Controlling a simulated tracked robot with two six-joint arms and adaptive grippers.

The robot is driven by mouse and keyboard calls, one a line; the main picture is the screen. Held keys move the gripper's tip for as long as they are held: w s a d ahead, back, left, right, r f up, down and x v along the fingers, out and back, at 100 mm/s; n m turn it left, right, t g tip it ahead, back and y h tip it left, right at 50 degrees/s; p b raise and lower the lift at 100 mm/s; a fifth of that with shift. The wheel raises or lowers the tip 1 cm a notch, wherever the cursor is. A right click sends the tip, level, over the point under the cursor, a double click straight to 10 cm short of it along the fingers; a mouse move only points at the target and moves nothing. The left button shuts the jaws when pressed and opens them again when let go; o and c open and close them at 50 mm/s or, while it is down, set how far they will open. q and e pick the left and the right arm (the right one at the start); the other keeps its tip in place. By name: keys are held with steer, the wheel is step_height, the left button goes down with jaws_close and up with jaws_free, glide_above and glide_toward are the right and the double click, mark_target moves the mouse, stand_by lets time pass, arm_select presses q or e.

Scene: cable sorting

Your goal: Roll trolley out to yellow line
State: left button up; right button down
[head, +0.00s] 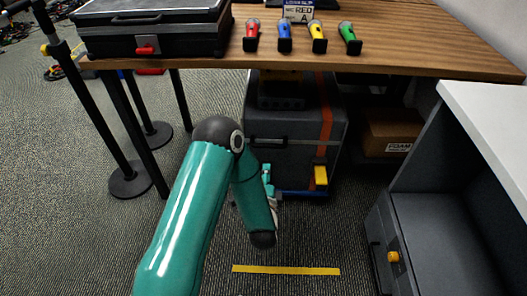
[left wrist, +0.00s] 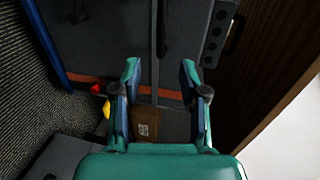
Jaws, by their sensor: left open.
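The trolley (head: 258,125) is a dark grey wheeled case with an orange stripe, standing under the wooden table. A thin metal handle bar (head: 300,142) runs across its front, and a yellow latch (head: 320,175) sits at the right. The yellow line (head: 286,270) lies on the carpet in front of the trolley, apart from it. My left gripper (head: 269,185) is low before the trolley front, partly hidden by my arm. In the left wrist view my gripper (left wrist: 160,78) is open; a grey bar (left wrist: 155,50) appears between its fingers, but contact cannot be told. My right gripper is out of view.
The wooden table (head: 400,40) holds a black case (head: 150,30) and several coloured connectors. Black posts (head: 95,110) stand left. A grey cabinet with an open-looking bay (head: 440,235) stands right. A cardboard box (head: 390,132) is under the table. Carpet around the line is clear.

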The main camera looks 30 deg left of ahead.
mark_target(268, 147)
arm_select(q)
steer(key=shift+b+x, duration=1.65)
steer(key=shift+x, duration=6.6)
steer(key=shift+r, duration=0.1)
jaws_close()
